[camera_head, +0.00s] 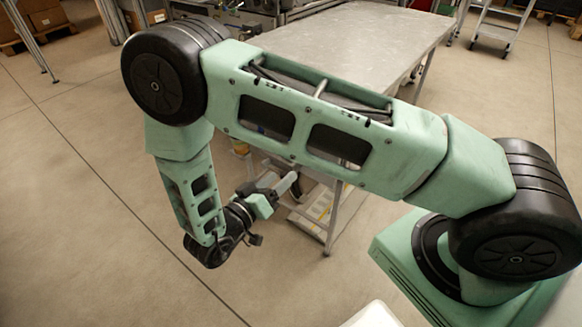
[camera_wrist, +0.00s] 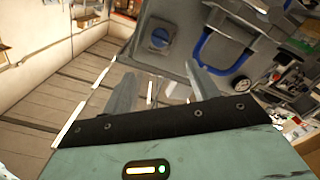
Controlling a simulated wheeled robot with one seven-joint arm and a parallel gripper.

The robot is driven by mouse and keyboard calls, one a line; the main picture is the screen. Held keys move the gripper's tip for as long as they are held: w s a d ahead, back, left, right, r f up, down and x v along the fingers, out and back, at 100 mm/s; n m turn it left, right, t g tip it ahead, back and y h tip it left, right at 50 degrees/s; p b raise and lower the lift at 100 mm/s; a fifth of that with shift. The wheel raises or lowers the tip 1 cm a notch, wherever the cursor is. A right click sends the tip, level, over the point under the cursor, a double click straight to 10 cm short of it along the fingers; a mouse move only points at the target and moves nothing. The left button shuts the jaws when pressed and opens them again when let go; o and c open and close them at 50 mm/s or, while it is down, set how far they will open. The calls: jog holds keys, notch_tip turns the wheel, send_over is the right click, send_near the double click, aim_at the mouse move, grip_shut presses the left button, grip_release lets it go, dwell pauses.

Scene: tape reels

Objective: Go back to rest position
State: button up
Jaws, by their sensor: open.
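My gripper (camera_head: 288,185) is at the end of my green arm, which bends across the head view. It is low in front of the metal table, beside its near end and below the tabletop. In the wrist view, the two grey fingers of my gripper (camera_wrist: 160,86) stand well apart with nothing between them. The gripper is open and empty. My arm hides part of the table and the space under it. No tape reel can be made out for certain.
The metal table (camera_head: 350,32) has a bare top in its visible part. A step ladder (camera_head: 497,28) stands at the back right. Open floor (camera_head: 80,190) lies to the left.

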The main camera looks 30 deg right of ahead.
jog(key=shift+v, duration=0.9)
